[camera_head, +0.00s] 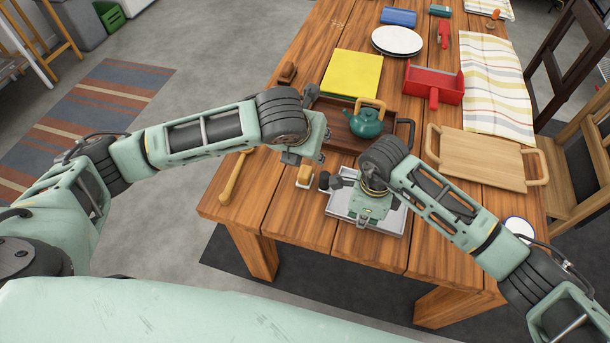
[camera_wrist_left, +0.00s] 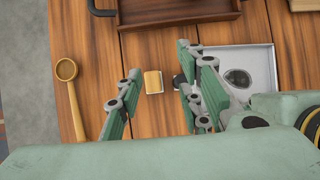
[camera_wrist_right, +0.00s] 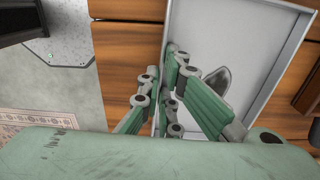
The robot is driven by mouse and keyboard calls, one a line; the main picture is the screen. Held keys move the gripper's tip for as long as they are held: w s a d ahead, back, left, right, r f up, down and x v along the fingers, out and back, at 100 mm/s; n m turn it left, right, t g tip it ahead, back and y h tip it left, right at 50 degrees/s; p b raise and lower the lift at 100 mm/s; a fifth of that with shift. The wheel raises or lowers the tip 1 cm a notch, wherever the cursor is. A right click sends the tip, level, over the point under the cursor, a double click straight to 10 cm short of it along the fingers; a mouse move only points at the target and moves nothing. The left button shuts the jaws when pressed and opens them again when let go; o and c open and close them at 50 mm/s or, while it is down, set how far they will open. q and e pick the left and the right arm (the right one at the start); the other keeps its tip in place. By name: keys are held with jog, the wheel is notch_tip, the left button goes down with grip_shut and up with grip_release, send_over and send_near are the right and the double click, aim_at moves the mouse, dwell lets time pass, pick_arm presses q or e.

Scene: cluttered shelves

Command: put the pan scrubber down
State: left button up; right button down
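The pan scrubber appears to be the small block with a tan top and whitish lower part (camera_head: 304,175), on the wooden table near its front edge. It also shows in the left wrist view (camera_wrist_left: 153,82), between the spread fingers, with clear gaps on both sides. My left gripper (camera_head: 303,158) is open above it and empty; in the left wrist view its fingers (camera_wrist_left: 157,88) stand wide apart. My right gripper (camera_head: 337,182) is over the left part of a shallow grey tray (camera_head: 395,222). Its fingers (camera_wrist_right: 158,85) are close together; nothing clear shows between them.
A small black thing (camera_head: 324,180) is just right of the scrubber. A wooden ladle (camera_head: 233,178) lies left. Behind are a brown tray (camera_head: 345,142), a teal teapot (camera_head: 366,124) and a yellow square (camera_head: 352,74). A wooden board (camera_head: 480,157) lies right.

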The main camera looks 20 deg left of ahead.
pick_arm(q)
jog(key=s+a+f+g, duration=0.1)
jog(key=s+f+g, duration=0.1)
jog(key=s+f, duration=0.15)
send_over(304, 175)
jog(key=s, duration=0.2)
jog(key=shift+y, duration=0.3)
jog(key=f, duration=0.4)
jog(key=shift+w+d, duration=0.1)
jog(key=shift+w, duration=0.15)
jog(key=x, duration=0.4)
jog(key=shift+s+f, duration=0.1)
jog(key=shift+f, duration=0.35)
jog(key=shift+w+f, duration=0.3)
jog(key=shift+f, duration=0.25)
jog(key=shift+c, duration=0.4)
jog(key=shift+a, duration=0.2)
grip_shut()
